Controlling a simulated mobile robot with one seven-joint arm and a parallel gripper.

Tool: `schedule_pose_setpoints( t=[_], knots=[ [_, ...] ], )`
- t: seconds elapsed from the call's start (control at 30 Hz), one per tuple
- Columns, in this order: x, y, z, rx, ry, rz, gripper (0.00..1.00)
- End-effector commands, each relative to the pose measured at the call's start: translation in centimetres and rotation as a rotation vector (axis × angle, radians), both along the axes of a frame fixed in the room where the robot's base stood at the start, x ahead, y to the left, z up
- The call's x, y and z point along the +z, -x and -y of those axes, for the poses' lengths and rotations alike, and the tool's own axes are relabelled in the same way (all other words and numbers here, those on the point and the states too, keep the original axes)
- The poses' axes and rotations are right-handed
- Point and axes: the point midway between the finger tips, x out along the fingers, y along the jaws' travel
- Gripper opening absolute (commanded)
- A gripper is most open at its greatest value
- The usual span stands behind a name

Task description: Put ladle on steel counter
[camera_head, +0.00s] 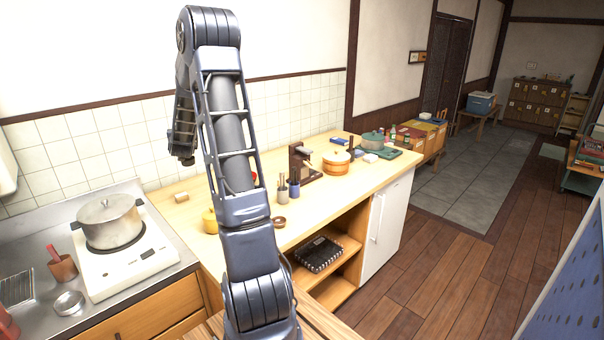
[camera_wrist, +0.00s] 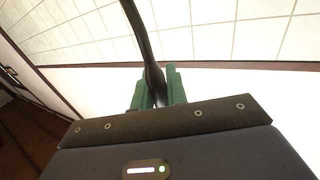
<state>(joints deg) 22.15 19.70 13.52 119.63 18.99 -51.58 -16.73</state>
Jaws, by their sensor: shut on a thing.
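My gripper is shut on a long, thin dark handle (camera_wrist: 143,38), which appears to be the ladle's, between its green fingers (camera_wrist: 157,92) in the wrist view. The handle runs up out of the picture, and the ladle's bowl is not seen. In the head view my arm rises over the wooden counter, and its far end hangs near the tiled wall; the fingers and ladle cannot be made out there. The steel counter (camera_head: 27,247) is at the lower left of the head view.
On the steel counter, a lidded pot (camera_head: 110,222) sits on a white cooker (camera_head: 128,264). A brown cup (camera_head: 63,268) and a small metal bowl (camera_head: 69,303) stand nearby. The wooden counter (camera_head: 240,172) holds a yellow pot (camera_head: 210,221) and a wooden tub (camera_head: 336,163).

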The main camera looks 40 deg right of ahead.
Motion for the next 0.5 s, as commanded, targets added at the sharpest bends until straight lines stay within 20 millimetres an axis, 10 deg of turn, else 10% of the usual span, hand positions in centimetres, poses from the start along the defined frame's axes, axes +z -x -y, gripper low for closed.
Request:
schedule_pose_setpoints(
  t=[0.5],
  knots=[
    [0.7,-1.6,23.0,-0.462,0.000,0.002,0.00]
  ],
)
